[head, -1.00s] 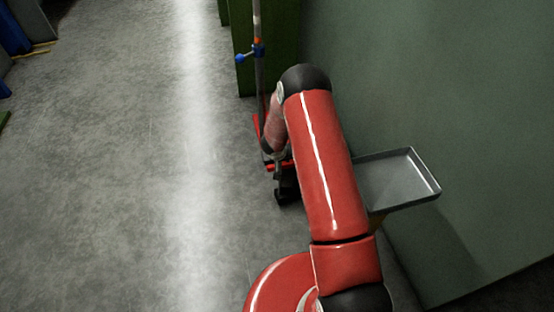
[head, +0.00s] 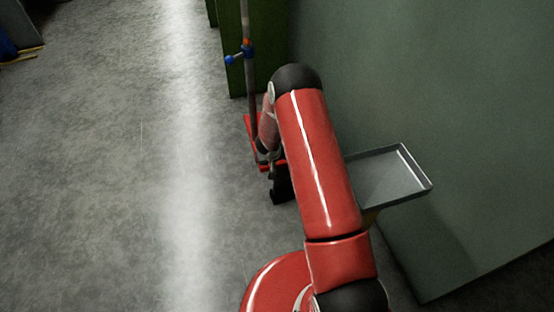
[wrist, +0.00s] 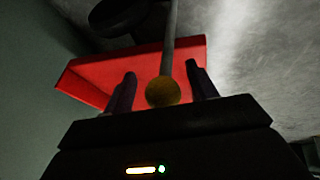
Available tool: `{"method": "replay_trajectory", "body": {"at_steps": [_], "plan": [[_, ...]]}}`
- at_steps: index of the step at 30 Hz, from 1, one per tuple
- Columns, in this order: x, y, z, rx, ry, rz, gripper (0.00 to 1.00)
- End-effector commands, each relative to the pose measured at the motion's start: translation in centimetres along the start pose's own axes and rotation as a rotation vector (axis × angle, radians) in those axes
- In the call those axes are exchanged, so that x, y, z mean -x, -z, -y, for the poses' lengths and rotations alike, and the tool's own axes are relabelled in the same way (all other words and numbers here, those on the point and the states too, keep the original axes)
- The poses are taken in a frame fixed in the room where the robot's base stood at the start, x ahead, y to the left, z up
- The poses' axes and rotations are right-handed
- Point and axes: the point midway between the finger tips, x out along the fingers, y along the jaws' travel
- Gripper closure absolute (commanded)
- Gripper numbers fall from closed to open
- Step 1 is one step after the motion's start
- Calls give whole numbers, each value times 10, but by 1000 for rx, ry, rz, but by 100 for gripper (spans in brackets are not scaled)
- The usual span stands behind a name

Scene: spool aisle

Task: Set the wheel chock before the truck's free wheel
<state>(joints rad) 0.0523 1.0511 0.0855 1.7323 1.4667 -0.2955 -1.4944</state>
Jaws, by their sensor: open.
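In the wrist view a red, tray-like or wedge-like piece (wrist: 85,82) lies beyond my gripper. I cannot tell if it is the chock or part of the truck. A grey rod (wrist: 171,40) with a dull yellow ball (wrist: 162,92) at its near end shows in front of it. My gripper (wrist: 163,86) is open, its two dark fingers on either side of the ball; contact is not clear. A dark round shape (wrist: 122,14), perhaps a wheel, is at the top left. In the head view, red parts (head: 250,125) show low by a pole, mostly behind my arm.
An upright pole (head: 247,90) with a blue and orange clamp (head: 240,54) stands before a green post (head: 267,60). A grey tray (head: 425,187) is right of my arm, by the green wall (head: 440,90).

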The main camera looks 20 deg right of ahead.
Motion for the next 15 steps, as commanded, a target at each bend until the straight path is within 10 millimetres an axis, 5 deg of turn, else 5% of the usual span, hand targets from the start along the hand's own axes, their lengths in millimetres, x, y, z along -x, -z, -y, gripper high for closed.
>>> {"method": "replay_trajectory", "body": {"at_steps": [15], "plan": [[70,-1,-4,-7,-3,-1,43]]}}
